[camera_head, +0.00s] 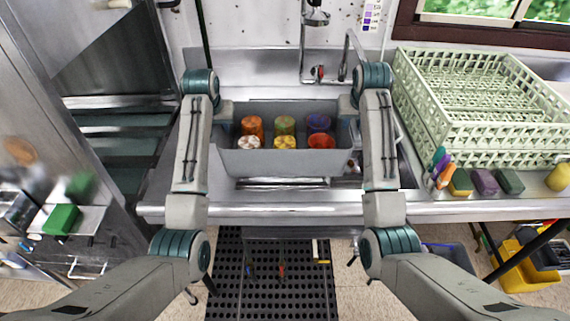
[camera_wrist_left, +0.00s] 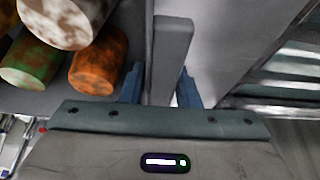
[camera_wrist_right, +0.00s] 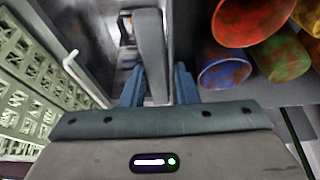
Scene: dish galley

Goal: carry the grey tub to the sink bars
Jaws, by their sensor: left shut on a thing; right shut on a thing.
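The grey tub (camera_head: 280,165) is in the middle of the head view, level, over the sink area. It holds several stained cups: orange (camera_head: 252,126), green (camera_head: 285,125), blue (camera_head: 318,122), white (camera_head: 249,142), yellow (camera_head: 285,142) and red (camera_head: 321,141). My left gripper (camera_wrist_left: 160,90) is shut on the tub's left end wall (camera_wrist_left: 172,50). My right gripper (camera_wrist_right: 159,88) is shut on its right end wall (camera_wrist_right: 149,45). Metal sink bars (camera_head: 285,184) show just below the tub's front edge. I cannot tell whether the tub touches them.
A pale green dish rack (camera_head: 480,133) stands on the counter at right. Sponges (camera_head: 484,182) and coloured brushes (camera_head: 440,165) lie along the right front edge. A tap (camera_head: 345,60) rises behind the tub. A black floor mat (camera_head: 270,275) lies in front.

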